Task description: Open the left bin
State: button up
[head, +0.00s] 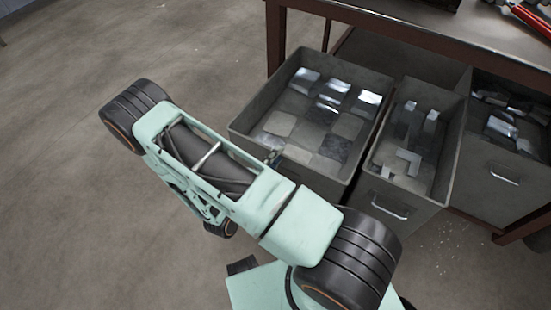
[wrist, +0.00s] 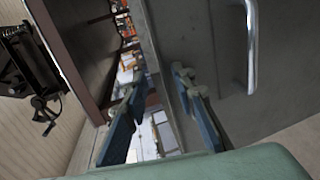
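The left bin (head: 262,108) is a grey metal drawer pulled well out from under the bench, with flat and shiny metal pieces inside. My arm covers most of its front, so its handle is hidden in the head view. My gripper (head: 273,157) shows only in part at the bin's front rim.
The middle bin (head: 450,130), holding bent metal pieces, is also out, close beside the left bin. The right bin (head: 508,180) sits farther right under the bench (head: 430,37). Open concrete floor (head: 70,150) lies to the left.

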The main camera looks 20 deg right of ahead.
jog(key=v, duration=1.2)
dwell(0.7)
jog(key=shift+f, duration=0.1)
dwell(0.7)
